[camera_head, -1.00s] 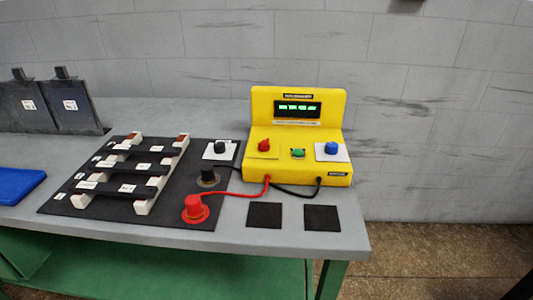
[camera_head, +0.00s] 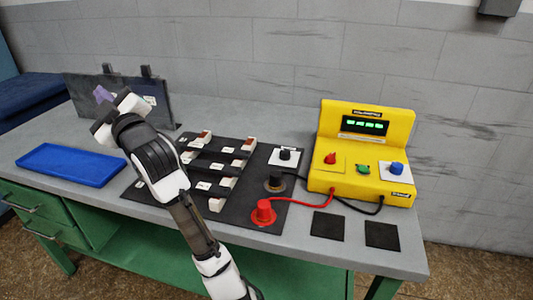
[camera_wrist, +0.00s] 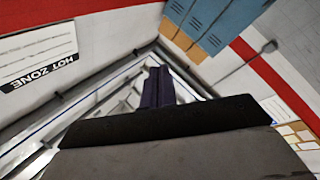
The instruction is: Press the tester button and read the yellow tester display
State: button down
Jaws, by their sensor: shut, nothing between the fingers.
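The yellow tester (camera_head: 335,178) stands upright at the right of the grey bench. Its dark display (camera_head: 365,125) shows green characters too small to read. On its front are a red knob (camera_head: 331,158), a green button (camera_head: 363,169) and a blue knob (camera_head: 396,168) on a white plate. A red and a black lead run from it to the red plug (camera_head: 264,212) and black plug (camera_head: 274,182). My gripper (camera_head: 103,93) is shut and empty, raised over the left of the bench, well away from the tester. The dark fingers (camera_wrist: 158,88) show in the wrist view.
A blue tray (camera_head: 70,165) lies at the left. Dark upright plates (camera_head: 160,105) stand behind my arm. Two black squares (camera_head: 327,226) lie bare in front of the tester.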

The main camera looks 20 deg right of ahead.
jog(key=w+d+f+m+g+h+p, duration=0.1)
jog(key=w+d+f+h, duration=0.15)
jog(key=d, duration=0.85)
jog(key=w+d+f+m+g+h+p, duration=0.1)
jog(key=w+d+f+g+h, duration=0.15)
jog(key=d, duration=0.75)
jog(key=w+d+f+g+h+p, duration=0.1)
jog(key=w+d+f+h, duration=0.15)
jog(key=d, duration=0.85)
jog(key=m+g+h+p, duration=0.1)
jog(key=g+h+p, duration=0.1)
jog(key=g+p, duration=0.25)
send_over(367, 171)
notch_tip(367, 171, down, 3)
jog(key=shift+f+g+b, duration=0.15)
jog(key=shift+g+b, duration=0.15)
jog(key=shift+b, duration=0.05)
jog(key=shift+f, duration=0.1)
jog(key=shift+f+b, duration=2.9)
jog(key=shift+f, duration=1.45)
jog(key=shift+f, duration=0.4)
